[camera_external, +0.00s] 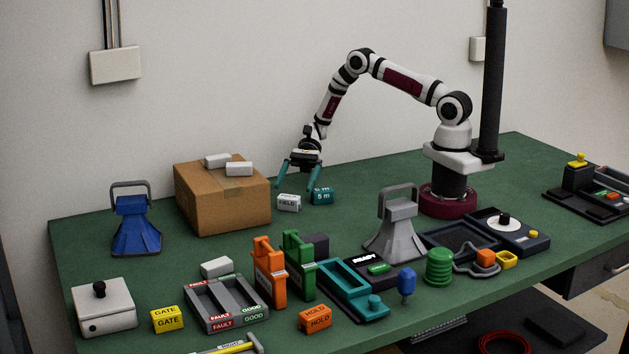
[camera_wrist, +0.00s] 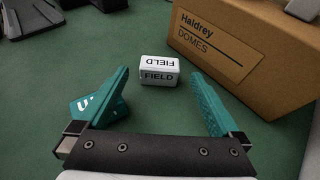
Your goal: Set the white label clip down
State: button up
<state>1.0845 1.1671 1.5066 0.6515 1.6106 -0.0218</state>
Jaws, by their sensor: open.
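The white label clip (camera_external: 289,203) marked "FIELD" rests on the green table in front of the cardboard box's right side. In the wrist view the white clip (camera_wrist: 159,71) sits beyond the fingertips, roughly centred between them and apart from both. My gripper (camera_external: 298,187) is open and empty just above and behind the clip; its two teal fingers also show spread wide in the wrist view (camera_wrist: 160,88).
A cardboard box (camera_external: 222,205) with two white blocks on top stands left of the clip. A grey stand (camera_external: 396,225) is farther right. Table in front of the clip is partly clear.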

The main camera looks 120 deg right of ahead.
jog(key=shift+v, duration=1.2)
jog(key=s+a+r+n+g+h, duration=0.1)
jog(key=s+a+r+n+g, duration=0.2)
jog(key=a+r+n+g, duration=0.65)
jog(key=s+a+r+n+h, duration=0.1)
jog(key=s+a+r+n, duration=0.15)
jog(key=a+r, duration=0.8)
jog(key=s+a+f+n+h, duration=0.2)
jog(key=s+a+n+h, duration=0.3)
jog(key=s+a+n, duration=0.4)
jog(key=s, duration=0.6)
jog(key=shift+s+h, duration=0.2)
jog(key=shift+h, duration=0.1)
